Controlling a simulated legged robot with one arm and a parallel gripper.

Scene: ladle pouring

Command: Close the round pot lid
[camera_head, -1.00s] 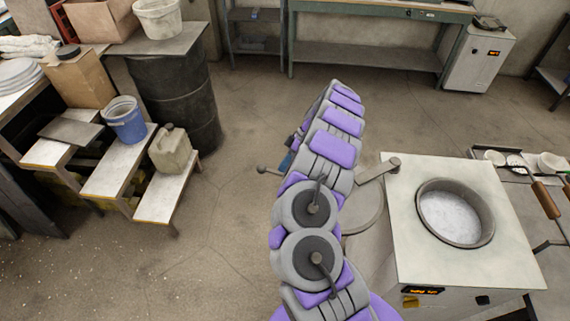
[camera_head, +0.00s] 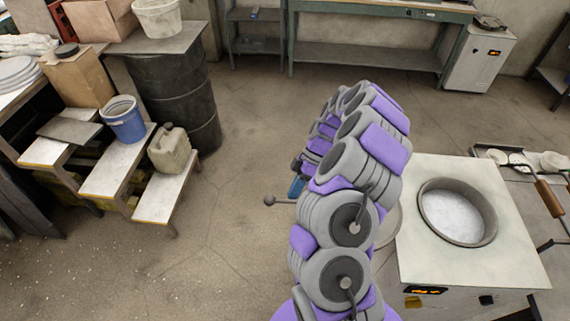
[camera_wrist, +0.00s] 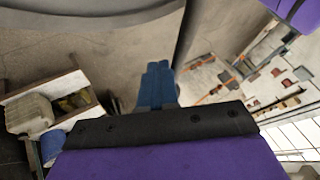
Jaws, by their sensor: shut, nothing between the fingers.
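The round pot (camera_head: 457,212) is an open, dark-rimmed well in the top of a white box (camera_head: 425,258), with pale contents showing. The round lid (camera_head: 390,228) is off the pot, to the left of the box; my arm hides most of it. A rod with a ball end (camera_head: 269,200) sticks out left of my arm, seemingly the lid's handle. My gripper (camera_head: 297,187) is beside this rod, its blue fingers together and empty. In the wrist view the shut fingers (camera_wrist: 156,85) point at a dark rod (camera_wrist: 188,35) close by; contact cannot be told. A large grey curved surface fills the top left there, likely the lid.
Left stand steps (camera_head: 165,198) hold a jerrycan (camera_head: 170,150) and a blue bucket (camera_head: 124,119). A black barrel (camera_head: 180,100) stands behind. Ladles (camera_head: 548,200) lie right of the box. The floor between steps and box is clear.

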